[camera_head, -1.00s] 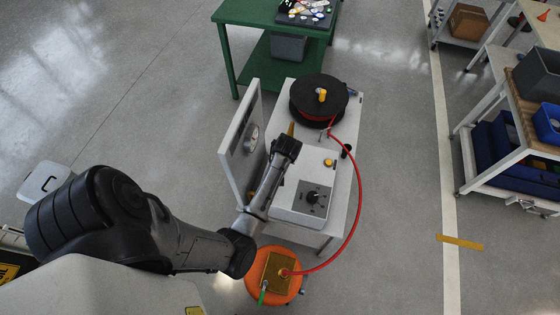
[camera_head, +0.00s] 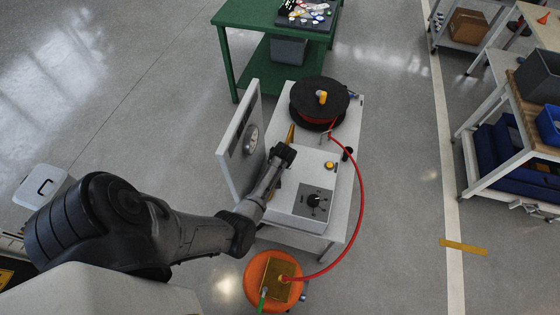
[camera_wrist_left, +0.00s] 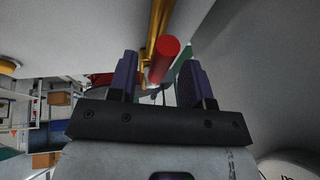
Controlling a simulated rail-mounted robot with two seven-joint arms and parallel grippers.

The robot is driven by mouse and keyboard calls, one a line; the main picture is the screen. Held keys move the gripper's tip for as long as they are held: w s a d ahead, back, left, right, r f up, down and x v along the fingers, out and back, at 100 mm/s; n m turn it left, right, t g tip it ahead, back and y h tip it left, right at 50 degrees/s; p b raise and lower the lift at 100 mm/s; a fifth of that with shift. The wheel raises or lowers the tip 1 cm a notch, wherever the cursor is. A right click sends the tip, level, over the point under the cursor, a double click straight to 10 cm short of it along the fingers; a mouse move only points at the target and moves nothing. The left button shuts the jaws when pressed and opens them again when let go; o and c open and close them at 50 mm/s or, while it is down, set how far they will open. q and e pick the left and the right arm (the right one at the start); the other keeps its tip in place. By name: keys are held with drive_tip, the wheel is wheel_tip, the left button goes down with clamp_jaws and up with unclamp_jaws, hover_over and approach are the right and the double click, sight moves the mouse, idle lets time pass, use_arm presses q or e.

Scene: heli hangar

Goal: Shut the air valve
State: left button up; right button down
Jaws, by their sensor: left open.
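The air valve shows in the left wrist view as a red cylindrical handle (camera_wrist_left: 163,60) beside a brass pipe (camera_wrist_left: 158,22). My left gripper (camera_wrist_left: 160,78) is open, its two dark fingers on either side of the red handle's near end. I cannot tell whether either finger touches it. In the head view my left gripper (camera_head: 284,152) is over the white bench unit, close to the upright panel (camera_head: 240,140) with a round gauge (camera_head: 251,140). A brass piece (camera_head: 291,132) shows just beyond the gripper, and the red handle is hidden there. My right gripper is not in view.
A black hose reel (camera_head: 319,103) stands on the white bench. A knob plate (camera_head: 315,201) is right of my arm. A green table (camera_head: 228,60) stands behind.

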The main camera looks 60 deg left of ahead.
use_arm(q)
clamp_jaws()
idle(0.5)
